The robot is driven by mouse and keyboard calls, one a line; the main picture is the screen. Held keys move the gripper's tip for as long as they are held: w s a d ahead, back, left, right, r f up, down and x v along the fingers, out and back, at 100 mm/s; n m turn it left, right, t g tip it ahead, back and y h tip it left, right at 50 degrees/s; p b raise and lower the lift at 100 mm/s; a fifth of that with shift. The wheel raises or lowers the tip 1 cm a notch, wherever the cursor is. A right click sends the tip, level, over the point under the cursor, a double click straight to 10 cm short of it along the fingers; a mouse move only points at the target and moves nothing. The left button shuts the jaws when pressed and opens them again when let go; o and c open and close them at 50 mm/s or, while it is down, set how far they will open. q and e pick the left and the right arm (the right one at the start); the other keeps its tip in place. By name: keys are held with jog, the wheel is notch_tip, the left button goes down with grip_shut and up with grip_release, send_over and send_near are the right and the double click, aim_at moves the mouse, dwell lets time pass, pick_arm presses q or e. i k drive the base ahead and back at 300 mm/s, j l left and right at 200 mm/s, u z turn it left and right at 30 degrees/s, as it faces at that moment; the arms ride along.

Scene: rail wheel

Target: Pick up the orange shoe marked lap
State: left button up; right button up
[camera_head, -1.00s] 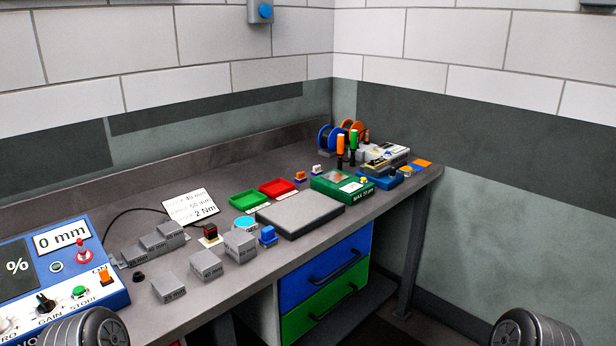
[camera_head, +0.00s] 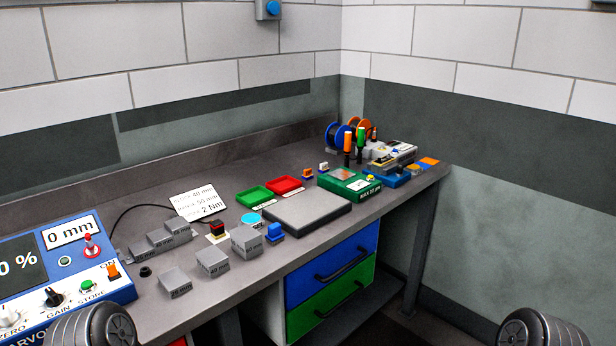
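Small orange-topped pieces stand on the workbench (camera_head: 150,212). One small orange piece (camera_head: 308,173) is behind the grey plate, next to a small blue-and-white piece (camera_head: 323,167). A flat orange piece (camera_head: 429,162) lies near the bench's right end. Any lap marking is too small to read, so I cannot tell which one is the shoe. Dark rounded parts of my arms show at the bottom left and bottom right corners. Neither gripper shows.
A blue meter box (camera_head: 68,262) stands at the left, with grey blocks (camera_head: 212,261) beside it. A grey plate (camera_head: 308,211), red tray (camera_head: 284,186), green tray (camera_head: 254,196) and green box (camera_head: 349,184) stand mid-bench. Upright orange and green-handled tools stand behind. Drawers (camera_head: 333,277) are below.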

aim_at(307, 175)
jog(key=i+l, duration=0.15)
jog(key=l, duration=0.2)
jog(key=i+l, duration=0.15)
jog(key=l, duration=0.25)
jog(key=i+l+u, duration=0.1)
jog(key=l, duration=0.25)
jog(key=i+l, duration=0.2)
jog(key=l, duration=0.2)
jog(key=i+l, duration=0.15)
jog(key=l, duration=0.25)
jog(key=i+l+u, duration=0.1)
jog(key=l, duration=0.3)
jog(key=i+l, duration=0.15)
jog(key=l, duration=0.2)
jog(key=i+l, duration=0.15)
jog(key=l, duration=0.25)
jog(key=u, duration=0.05)
